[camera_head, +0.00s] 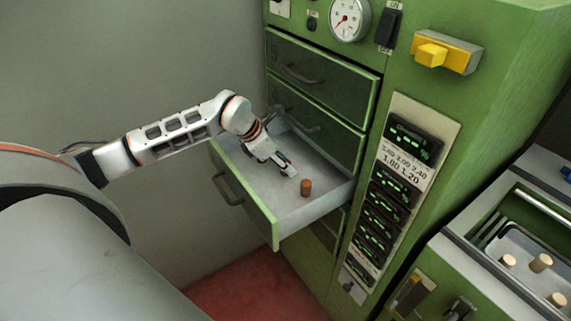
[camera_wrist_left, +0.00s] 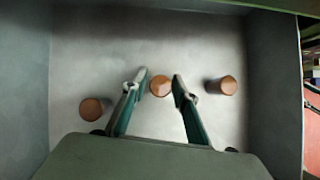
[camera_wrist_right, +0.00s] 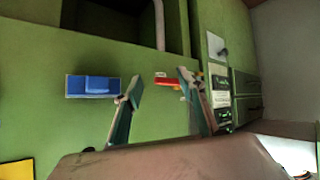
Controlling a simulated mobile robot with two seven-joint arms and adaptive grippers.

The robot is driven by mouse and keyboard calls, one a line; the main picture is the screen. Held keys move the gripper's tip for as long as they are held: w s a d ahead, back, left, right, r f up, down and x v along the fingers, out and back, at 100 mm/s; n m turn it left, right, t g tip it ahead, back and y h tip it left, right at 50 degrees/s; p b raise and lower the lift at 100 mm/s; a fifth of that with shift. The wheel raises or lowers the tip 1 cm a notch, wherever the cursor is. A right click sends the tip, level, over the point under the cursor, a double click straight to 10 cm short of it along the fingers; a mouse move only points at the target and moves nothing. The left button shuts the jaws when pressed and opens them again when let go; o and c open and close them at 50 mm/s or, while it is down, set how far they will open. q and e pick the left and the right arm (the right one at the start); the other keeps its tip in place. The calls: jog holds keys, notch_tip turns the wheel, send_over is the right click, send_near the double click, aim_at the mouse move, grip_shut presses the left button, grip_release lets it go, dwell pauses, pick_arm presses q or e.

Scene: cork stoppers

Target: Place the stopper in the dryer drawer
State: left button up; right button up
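The dryer drawer (camera_head: 264,215) is pulled out of the green cabinet. My left gripper (camera_head: 289,172) reaches down into it and also shows in the left wrist view (camera_wrist_left: 161,80). Its fingers are apart. A brown stopper (camera_wrist_left: 161,88) shows between the fingertips; contact cannot be told. Two more brown stoppers stand in the drawer, one at the left (camera_wrist_left: 92,108) and one at the right (camera_wrist_left: 226,85). The head view shows only one stopper (camera_head: 305,187) in the drawer, beside the gripper. My right gripper (camera_wrist_right: 158,88) is open and empty in its wrist view.
Closed drawers (camera_head: 318,82) sit above the open one. Pale stoppers (camera_head: 541,262) stand in a tray (camera_head: 515,252) in the machine at the right. The cabinet front carries displays (camera_head: 389,186) and a yellow block (camera_head: 446,52). A blue block (camera_wrist_right: 92,86) is on a green surface in the right wrist view.

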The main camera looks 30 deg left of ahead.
pick_arm(q)
jog(key=shift+r, duration=0.1)
jog(key=shift+s+r, duration=0.1)
jog(key=shift+r, duration=0.05)
jog(key=v, duration=1.1)
jog(key=shift+r, duration=0.3)
jog(key=shift+s+a, duration=0.1)
